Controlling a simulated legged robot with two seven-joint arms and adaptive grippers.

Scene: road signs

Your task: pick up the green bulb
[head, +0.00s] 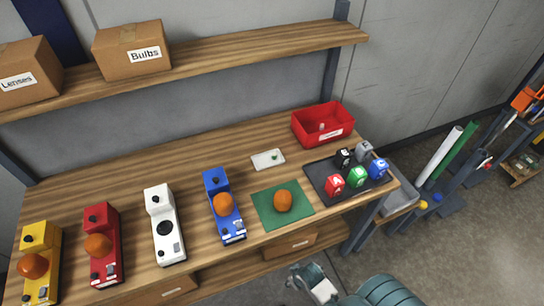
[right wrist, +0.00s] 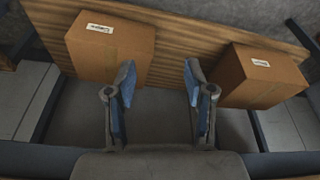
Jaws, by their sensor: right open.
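A small white tray (head: 261,161) lies on the workbench, a little right of the middle. A tiny green piece (head: 274,156) on it looks like the green bulb, but it is too small to tell its shape. My right gripper (head: 312,285) is low in front of the bench, well apart from the tray. In the right wrist view the right gripper (right wrist: 158,90) is open, with nothing between its fingers. The bulb does not show in that view. My left gripper is in neither view.
A green mat (head: 262,221) with an orange object lies in front of the tray. A red bin (head: 323,137) and a dark tray (head: 318,180) of lettered coloured items stand right. Several coloured devices stand left. A shelf above holds the Bulbs (head: 120,65) and Lenses (head: 30,95) boxes.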

